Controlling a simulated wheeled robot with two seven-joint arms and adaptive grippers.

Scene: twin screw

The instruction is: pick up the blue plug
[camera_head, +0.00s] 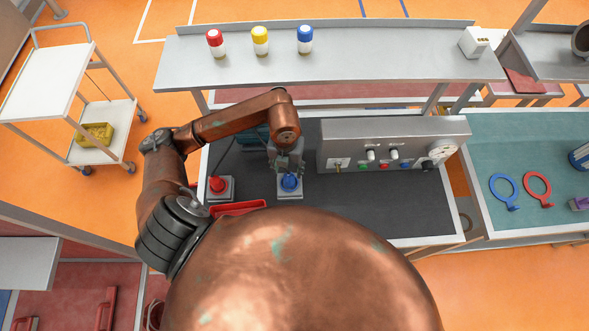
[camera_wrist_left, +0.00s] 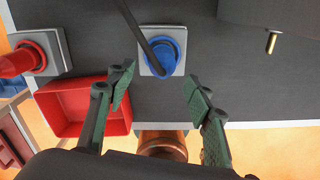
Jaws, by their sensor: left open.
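The blue plug (camera_head: 289,183) sits upright on a small light-grey square base on the dark mat. In the left wrist view the blue plug (camera_wrist_left: 168,57) shows round, with a black cable or bar crossing over it. My left gripper (camera_head: 287,170) is directly above and beside the plug. In the left wrist view my left gripper (camera_wrist_left: 158,84) is open, its green-padded fingers spread wide, with nothing between the tips. The plug lies just beyond the fingertips in that picture, and I cannot tell the height gap. My right gripper is not in view.
A red plug (camera_head: 217,184) on a similar base stands left of the blue one. A red tray (camera_head: 240,208) lies in front, near the bench edge. A grey control panel (camera_head: 340,140) with knobs stands at right. Dark mat is clear right of the plug.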

